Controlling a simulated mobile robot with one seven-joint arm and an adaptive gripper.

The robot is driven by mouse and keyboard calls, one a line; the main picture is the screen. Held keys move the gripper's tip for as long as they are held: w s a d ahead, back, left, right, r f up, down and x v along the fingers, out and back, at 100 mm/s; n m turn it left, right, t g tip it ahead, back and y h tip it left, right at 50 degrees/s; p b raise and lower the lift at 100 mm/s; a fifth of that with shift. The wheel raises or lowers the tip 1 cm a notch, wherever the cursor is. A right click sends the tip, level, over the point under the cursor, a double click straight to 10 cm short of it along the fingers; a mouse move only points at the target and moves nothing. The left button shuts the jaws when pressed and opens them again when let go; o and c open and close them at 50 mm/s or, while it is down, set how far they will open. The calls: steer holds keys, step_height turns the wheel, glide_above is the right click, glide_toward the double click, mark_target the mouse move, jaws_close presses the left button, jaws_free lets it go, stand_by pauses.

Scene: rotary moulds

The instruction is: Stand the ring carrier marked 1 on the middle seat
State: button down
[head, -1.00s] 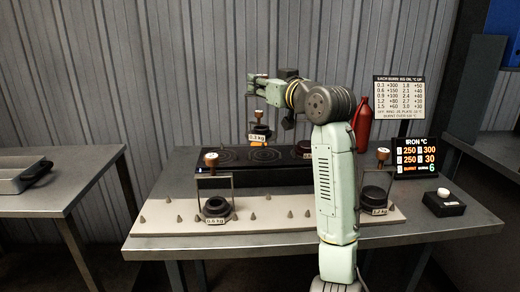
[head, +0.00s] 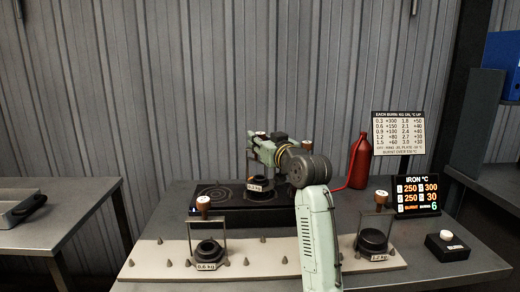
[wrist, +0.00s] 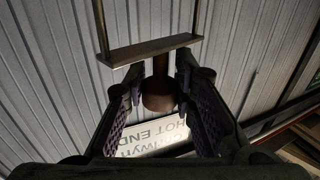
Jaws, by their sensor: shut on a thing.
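My gripper (head: 262,148) is shut on the knob of a ring carrier (head: 257,185) with a dark ring and a white weight tag. In the wrist view the brown knob (wrist: 158,98) is between the fingers (wrist: 158,85), with the carrier's crossbar beyond. The carrier is upright at the middle of the black hotplate (head: 235,213); I cannot tell whether it touches the seat. The left seat (head: 214,194) shows bare rings. My arm hides the right seat. The number on the held carrier is not readable.
Two more carriers, one tagged 0.6 kg (head: 209,250) and one at right (head: 372,240), stand on the pale spiked board (head: 150,262). A red bottle (head: 360,160), a display (head: 417,195) and a button box (head: 447,246) are at right. A tray (head: 15,212) is on the left table.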

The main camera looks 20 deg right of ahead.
steer(key=shift+f, duration=1.2)
steer(key=shift+f, duration=0.1)
steer(key=shift+f, duration=0.15)
steer(key=c, duration=1.3)
jaws_free()
steer(key=shift+c, duration=0.2)
steer(key=shift+r, duration=0.3)
steer(key=s+d+b, duration=0.1)
steer(key=s+b, duration=0.2)
steer(key=s, duration=0.9)
steer(key=shift+d+f, duration=0.15)
